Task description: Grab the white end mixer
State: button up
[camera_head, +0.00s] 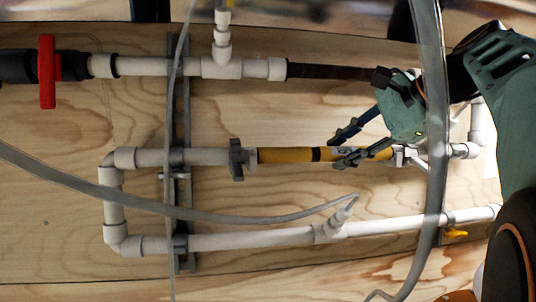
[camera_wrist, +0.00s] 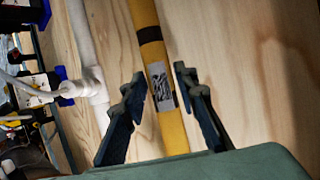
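A yellow tube (camera_head: 285,155) with a black band and a pale printed label runs level in the middle pipe row in the head view. I take it to be the mixer; no part is clearly marked as the white end. My gripper (camera_head: 340,149) is at the tube's right half, coming from the right. In the wrist view the tube (camera_wrist: 149,62) passes between the fingers of my gripper (camera_wrist: 160,76), with the label (camera_wrist: 160,86) between them. The fingers are apart, with a visible gap on each side. A grey collar (camera_head: 237,158) joins the tube's left end to white pipe.
White pipes (camera_head: 240,240) run above and below the tube on a wooden panel (camera_head: 60,225). A grey rail (camera_head: 182,110) crosses them. A red valve handle (camera_head: 47,72) is upper left. Clear hoses (camera_head: 432,80) hang in front, one close to my arm.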

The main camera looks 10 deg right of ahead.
grip_shut()
jog(key=shift+r, duration=0.1)
